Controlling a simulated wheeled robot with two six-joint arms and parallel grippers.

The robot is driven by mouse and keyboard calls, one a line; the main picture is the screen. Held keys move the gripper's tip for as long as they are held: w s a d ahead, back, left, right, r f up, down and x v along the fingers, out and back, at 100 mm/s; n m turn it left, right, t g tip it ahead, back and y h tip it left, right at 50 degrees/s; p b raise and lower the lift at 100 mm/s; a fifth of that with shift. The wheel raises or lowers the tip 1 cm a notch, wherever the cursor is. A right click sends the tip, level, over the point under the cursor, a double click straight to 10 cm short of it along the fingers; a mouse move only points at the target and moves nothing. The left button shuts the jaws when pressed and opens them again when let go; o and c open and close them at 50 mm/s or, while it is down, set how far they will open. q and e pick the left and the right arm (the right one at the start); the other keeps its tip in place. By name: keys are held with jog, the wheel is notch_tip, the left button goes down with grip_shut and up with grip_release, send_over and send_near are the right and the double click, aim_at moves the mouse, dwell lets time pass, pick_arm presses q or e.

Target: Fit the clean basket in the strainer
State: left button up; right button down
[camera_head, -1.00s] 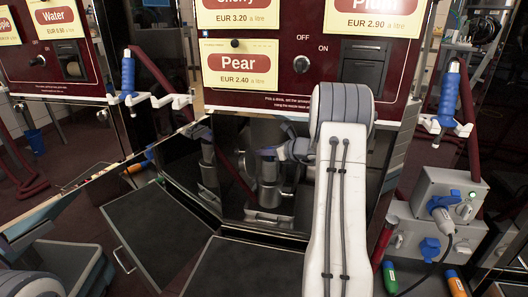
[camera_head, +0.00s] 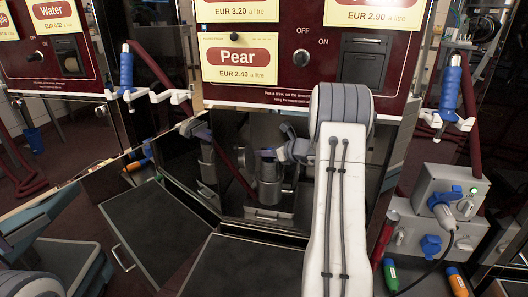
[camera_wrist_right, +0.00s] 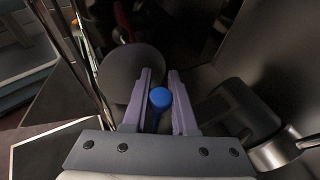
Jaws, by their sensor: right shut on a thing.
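My right gripper (camera_head: 266,153) is inside the open lower bay of the Pear pump. In the right wrist view its purple fingers (camera_wrist_right: 160,97) are closed around a blue knob (camera_wrist_right: 160,99). The body under the knob is hidden, so I cannot tell whether it belongs to the clean basket. A grey metal cylinder (camera_head: 269,188), seemingly the strainer, stands upright just below the gripper in the head view. I cannot tell whether they touch, and its opening is not clear. My left gripper is not in view.
A dark round disc (camera_wrist_right: 128,74) lies just left of the fingers in the wrist view. A dark cylinder (camera_wrist_right: 238,108) is close on their right. The bay's glossy left wall carries reflections. Grey-topped panels (camera_head: 160,235) stand open in front.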

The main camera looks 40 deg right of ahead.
aim_at(276, 169)
jog(key=shift+f+b, duration=2.8)
jog(key=shift+f, duration=0.85)
jog(key=c, duration=0.6)
grip_release()
jog(key=shift+r, duration=0.1)
jog(key=p+v, duration=0.4)
jog(key=v, duration=0.5)
jog(key=shift+r, duration=0.1)
jog(key=shift+s+d+r+p, duration=0.15)
jog(key=shift+s+p, duration=0.15)
jog(key=shift+s, duration=0.35)
